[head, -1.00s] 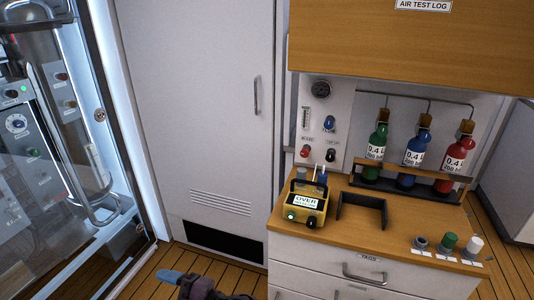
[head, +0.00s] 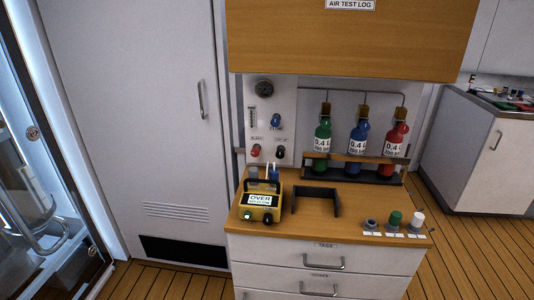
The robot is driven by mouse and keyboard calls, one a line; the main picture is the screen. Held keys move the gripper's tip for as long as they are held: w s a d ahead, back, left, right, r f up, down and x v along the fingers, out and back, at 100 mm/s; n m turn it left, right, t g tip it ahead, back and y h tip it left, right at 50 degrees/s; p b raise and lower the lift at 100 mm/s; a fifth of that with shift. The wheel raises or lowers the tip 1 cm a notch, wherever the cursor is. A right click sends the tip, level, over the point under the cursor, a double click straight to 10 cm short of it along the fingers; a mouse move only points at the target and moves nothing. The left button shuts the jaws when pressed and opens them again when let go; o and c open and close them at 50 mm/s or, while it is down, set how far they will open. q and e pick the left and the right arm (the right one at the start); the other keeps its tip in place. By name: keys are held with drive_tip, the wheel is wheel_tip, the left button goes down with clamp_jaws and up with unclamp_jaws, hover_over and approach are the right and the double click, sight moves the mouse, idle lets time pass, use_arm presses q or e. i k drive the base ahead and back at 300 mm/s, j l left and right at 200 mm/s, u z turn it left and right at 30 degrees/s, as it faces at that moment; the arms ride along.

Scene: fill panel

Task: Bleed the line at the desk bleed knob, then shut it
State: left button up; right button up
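The desk panel (head: 266,112) is a white upright plate at the back left of the desk. It carries a round dark gauge (head: 264,88), a small vertical scale (head: 252,117), a blue knob (head: 275,120), a red knob (head: 256,151) and a black knob (head: 281,152). Small labels sit above the lower knobs, too small to read surely, so I cannot tell which knob is the bleed knob. How far each knob is turned is also unclear. Neither of my grippers is in view.
A yellow meter (head: 261,201) reading "OVER" stands in front of the panel. A dark open bracket (head: 316,203) is beside it. Green, blue and red bottles (head: 396,137) stand in a rack. Small caps line the desk's front right. An overhead cabinet (head: 350,42) hangs above.

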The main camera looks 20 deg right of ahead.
sight(255, 152)
drive_tip(key=i+j+z, duration=0.15)
drive_tip(key=z, duration=0.25)
drive_tip(key=i+j+z, duration=0.2)
drive_tip(key=z, duration=0.2)
drive_tip(key=i+j+z, duration=0.1)
drive_tip(key=j, duration=0.15)
drive_tip(key=i+j+z, duration=0.1)
drive_tip(key=j, duration=0.2)
drive_tip(key=i+j+z, duration=0.1)
drive_tip(key=i+j, duration=0.15)
drive_tip(key=j, duration=0.2)
drive_tip(key=i+j, duration=0.1)
drive_tip(key=j, duration=0.25)
drive_tip(key=i+j, duration=0.15)
drive_tip(key=j, duration=0.25)
drive_tip(key=i+j+z, duration=0.1)
drive_tip(key=j, duration=0.25)
drive_tip(key=i+j, duration=0.15)
drive_tip(key=j, duration=0.2)
